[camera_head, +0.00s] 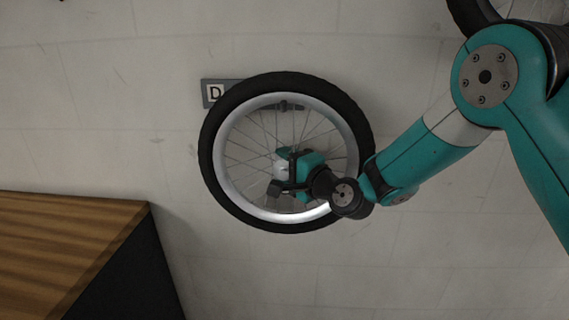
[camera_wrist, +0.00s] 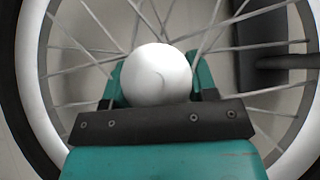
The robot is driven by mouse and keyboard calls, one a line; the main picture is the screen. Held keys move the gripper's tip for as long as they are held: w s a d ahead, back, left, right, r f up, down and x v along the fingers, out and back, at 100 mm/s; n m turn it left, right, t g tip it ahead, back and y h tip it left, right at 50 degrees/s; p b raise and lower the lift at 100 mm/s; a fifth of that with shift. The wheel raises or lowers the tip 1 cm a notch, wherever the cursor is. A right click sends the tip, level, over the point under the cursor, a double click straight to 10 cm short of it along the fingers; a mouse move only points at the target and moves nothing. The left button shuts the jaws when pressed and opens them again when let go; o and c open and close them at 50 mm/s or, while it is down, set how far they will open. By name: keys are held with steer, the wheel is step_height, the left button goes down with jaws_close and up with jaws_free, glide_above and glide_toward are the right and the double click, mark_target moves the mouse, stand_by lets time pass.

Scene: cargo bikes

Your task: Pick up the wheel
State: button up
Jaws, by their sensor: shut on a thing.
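The wheel (camera_head: 211,150) has a black tyre, a silver rim and thin spokes. In the head view it is in the middle, in front of a pale tiled surface. My gripper (camera_head: 283,165) is at the wheel's centre, over the hub. In the wrist view my gripper (camera_wrist: 158,85) has its teal fingers on both sides of a round white hub cap (camera_wrist: 157,75), shut on it. The spokes and part of the rim and tyre (camera_wrist: 32,90) show around it. My gripper and arm hide part of the hub and the lower right of the rim in the head view.
A grey plate with the letter D (camera_head: 214,93) is partly behind the wheel at its upper left. A wooden-topped dark bench (camera_head: 75,235) stands at lower left. Part of another wheel (camera_head: 475,14) shows at top right. Pale surface is clear below the wheel.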

jaws_close()
steer(key=shift+r, duration=0.15)
steer(key=shift+s+r, duration=0.2)
steer(key=shift+r, duration=0.35)
step_height(320, 180, up, 6)
steer(key=shift+r, duration=0.1)
steer(key=s+b, duration=0.1)
steer(key=s, duration=1.8)
steer(key=shift+s+a+b, duration=0.3)
steer(key=shift+a+b, duration=0.05)
steer(key=shift+b, duration=0.05)
steer(key=shift+f, duration=0.25)
